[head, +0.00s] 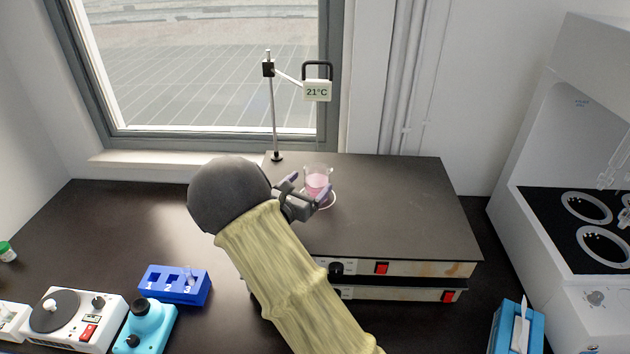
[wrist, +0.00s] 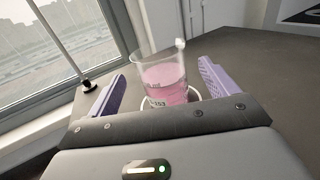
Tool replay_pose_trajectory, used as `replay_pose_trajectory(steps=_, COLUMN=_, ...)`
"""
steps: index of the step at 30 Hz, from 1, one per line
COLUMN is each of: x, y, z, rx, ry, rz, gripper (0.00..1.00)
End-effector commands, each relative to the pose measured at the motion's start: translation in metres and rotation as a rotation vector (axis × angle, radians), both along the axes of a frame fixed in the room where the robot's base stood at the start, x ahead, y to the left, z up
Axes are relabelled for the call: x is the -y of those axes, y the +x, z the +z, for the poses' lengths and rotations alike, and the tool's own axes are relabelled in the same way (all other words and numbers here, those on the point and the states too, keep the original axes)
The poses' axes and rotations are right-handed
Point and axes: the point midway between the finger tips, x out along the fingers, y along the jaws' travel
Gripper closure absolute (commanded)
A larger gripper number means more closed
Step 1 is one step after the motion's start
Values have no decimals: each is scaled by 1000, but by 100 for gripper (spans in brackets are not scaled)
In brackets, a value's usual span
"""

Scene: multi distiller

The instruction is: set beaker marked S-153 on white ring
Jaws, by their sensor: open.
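The beaker (head: 317,181) is clear glass with pink liquid in it. In the wrist view the beaker (wrist: 163,78) bears a partly hidden label whose end reads "153". It stands upright on the dark top of the hotplate unit. A white ring (head: 333,200) shows around its base, and part of the ring (wrist: 196,94) shows beside the base in the wrist view. My gripper (head: 308,188) is open, with its purple fingers (wrist: 155,85) on either side of the beaker and gaps between fingers and glass. The beaker's lowest part is hidden behind my gripper.
A stand with a 21°C display (head: 317,91) rises behind the beaker. The flat dark top (head: 410,210) is clear to the right. A blue rack (head: 175,285), a white stirrer (head: 75,318) and a turquoise device (head: 146,325) are at the left. A white distiller (head: 590,180) stands at the right.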

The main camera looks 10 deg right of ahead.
Motion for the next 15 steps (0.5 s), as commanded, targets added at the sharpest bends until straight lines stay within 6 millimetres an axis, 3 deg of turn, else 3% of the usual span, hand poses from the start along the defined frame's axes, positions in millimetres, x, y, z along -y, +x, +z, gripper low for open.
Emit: replay_pose_trajectory(steps=15, x=-74, y=-74, z=-2, rx=1, ry=-1, rz=3, gripper=14)
